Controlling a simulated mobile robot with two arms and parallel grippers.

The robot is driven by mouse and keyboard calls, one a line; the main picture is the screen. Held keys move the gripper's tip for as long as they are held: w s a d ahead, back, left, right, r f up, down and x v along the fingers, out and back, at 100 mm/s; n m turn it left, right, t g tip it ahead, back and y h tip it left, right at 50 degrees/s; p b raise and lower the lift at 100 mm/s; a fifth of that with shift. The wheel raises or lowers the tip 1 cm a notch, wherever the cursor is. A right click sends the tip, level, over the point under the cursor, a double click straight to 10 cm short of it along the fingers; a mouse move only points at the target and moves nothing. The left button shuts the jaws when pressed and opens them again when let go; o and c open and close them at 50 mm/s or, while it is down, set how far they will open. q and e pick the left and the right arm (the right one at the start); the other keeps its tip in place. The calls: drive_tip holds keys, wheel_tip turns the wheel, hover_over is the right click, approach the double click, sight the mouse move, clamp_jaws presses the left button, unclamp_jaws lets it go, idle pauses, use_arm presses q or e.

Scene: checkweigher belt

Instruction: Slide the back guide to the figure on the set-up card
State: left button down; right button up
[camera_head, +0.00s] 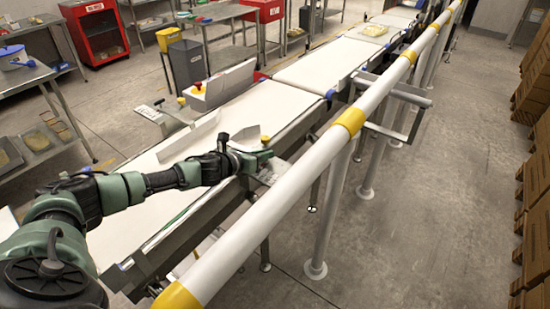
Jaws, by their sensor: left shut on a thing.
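Two pale upright guide plates stand over the white belt (172,160). One long guide plate (188,136) is on the far side; a shorter-looking plate (245,137), the back guide as far as I can tell, is on the rail side beside my left gripper. My left gripper (262,158) is shut at the belt's rail-side edge, beside a metal bracket (271,171). It appears to hold the back guide's mount, which the jaws mostly hide. A small white printed card (148,113) lies left of the belt; its figure is too small to read. My right gripper is out of view.
A white and yellow rail (310,168) runs along the belt's right side, close to my left gripper. A control box with a red button (198,87) stands across the belt. Boxes (536,185) are stacked far right.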

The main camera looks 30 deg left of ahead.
use_arm(q)
drive_tip(key=shift+a, duration=0.5)
drive_tip(key=shift+d, duration=0.1)
drive_tip(key=c, duration=1.4)
unclamp_jaws()
drive_tip(key=shift+c, duration=0.2)
drive_tip(key=b+v, duration=0.2)
drive_tip(key=v, duration=0.4)
drive_tip(key=shift+s+a, duration=0.25)
drive_tip(key=shift+s, duration=0.1)
drive_tip(key=shift+s+r, duration=0.3)
drive_tip(key=shift+s, duration=0.1)
